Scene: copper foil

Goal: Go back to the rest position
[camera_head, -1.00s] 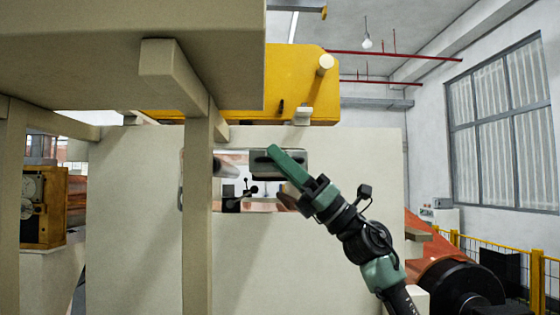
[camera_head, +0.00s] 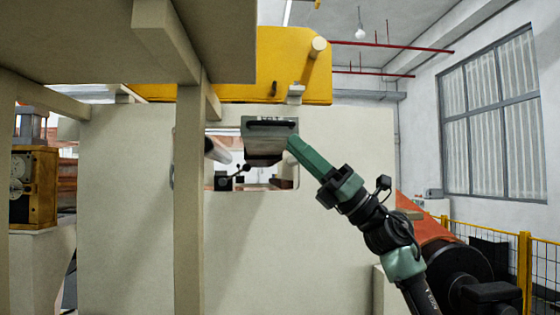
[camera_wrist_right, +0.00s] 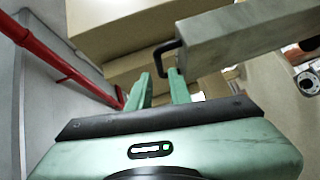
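My right gripper (camera_head: 294,146) reaches up from the lower right in the head view. Its green fingers are beside the right side of a grey block (camera_head: 262,146) with a black handle (camera_head: 270,123). In the right wrist view the two fingers (camera_wrist_right: 163,88) stand apart with a gap between them. The handle (camera_wrist_right: 160,62) appears beyond the fingertips, close to the right finger; whether it touches is unclear. The gripper appears empty. My left gripper is not in view.
A pale machine panel (camera_head: 125,190) with a window-like opening is ahead, under a yellow housing (camera_head: 290,70). A beige frame post (camera_head: 188,220) and overhead slab (camera_head: 85,40) are close at left. An orange and black machine part (camera_head: 455,265) and yellow railing (camera_head: 525,270) are at right.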

